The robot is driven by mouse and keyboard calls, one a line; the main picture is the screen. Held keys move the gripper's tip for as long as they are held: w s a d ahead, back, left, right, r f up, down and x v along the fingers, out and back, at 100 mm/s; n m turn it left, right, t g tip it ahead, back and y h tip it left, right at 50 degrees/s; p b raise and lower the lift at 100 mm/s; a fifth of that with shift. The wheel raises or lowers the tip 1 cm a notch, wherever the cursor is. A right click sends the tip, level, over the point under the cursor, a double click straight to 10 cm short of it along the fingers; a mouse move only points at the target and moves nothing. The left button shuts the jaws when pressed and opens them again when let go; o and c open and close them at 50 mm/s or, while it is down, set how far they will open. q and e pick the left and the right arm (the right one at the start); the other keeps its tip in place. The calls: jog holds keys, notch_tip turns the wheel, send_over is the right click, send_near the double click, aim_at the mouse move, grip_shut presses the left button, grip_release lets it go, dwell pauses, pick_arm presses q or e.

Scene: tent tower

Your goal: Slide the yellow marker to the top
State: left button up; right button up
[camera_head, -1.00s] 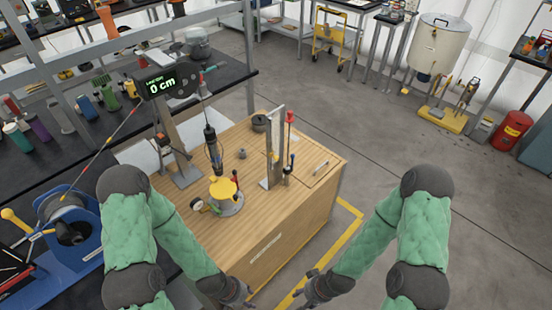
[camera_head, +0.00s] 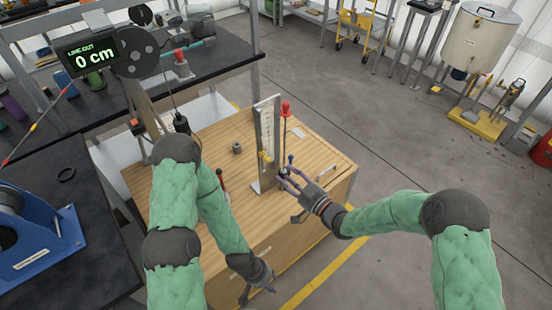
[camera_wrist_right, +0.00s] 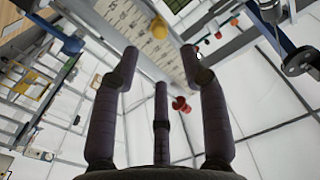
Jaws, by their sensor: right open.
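The yellow marker (camera_head: 265,157) sits low on the upright ruled scale (camera_head: 268,115), which stands on the wooden cabinet. A small yellow piece that looks like the marker (camera_wrist_right: 159,27) shows near the top of the right wrist view, in front of the scale (camera_wrist_right: 180,60). My right gripper (camera_head: 287,176) is open and empty. Its fingers point left towards the lower part of the scale, just right of the marker; any contact is not clear. My left gripper (camera_head: 256,288) hangs low at the cabinet's front; its jaw opening is not clear.
A red-topped rod (camera_head: 286,108) stands right beside the scale. A small grey weight (camera_head: 237,148) is on the cabinet top (camera_head: 310,160). A display (camera_head: 92,56) reads 0 cm. My left arm hides part of the cabinet's left side. Open floor lies to the right.

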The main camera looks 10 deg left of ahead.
aim_at(269, 161)
jog(key=b+x, duration=0.2)
jog(key=x, duration=0.8)
jog(key=shift+f+b, duration=0.1)
jog(key=shift+b, duration=0.25)
grip_shut()
